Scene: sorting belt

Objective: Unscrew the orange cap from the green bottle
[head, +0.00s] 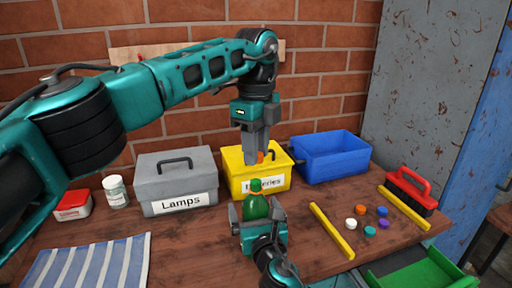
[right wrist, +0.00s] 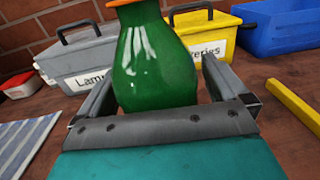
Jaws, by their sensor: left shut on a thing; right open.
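The green bottle (head: 256,207) stands upright on the workbench, with an orange part (head: 257,184) at its neck. It also shows in the right wrist view (right wrist: 155,65), its top cut off. My left gripper (head: 259,158) points down above the bottle, shut on a small orange piece, probably the orange cap (head: 261,156), mostly hidden by the fingers. It is apart from the bottle. My right gripper (head: 256,212) is open, with its fingers on either side of the bottle; gaps show beside the bottle in the right wrist view.
Behind stand a grey "Lamps" box (head: 160,188), a yellow box (head: 238,180) and a blue bin (head: 335,160). To the right are yellow bars (head: 332,230), several loose caps (head: 351,223), a red brush (head: 408,187) and a green tray (head: 425,270). A striped cloth (head: 85,265) lies left.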

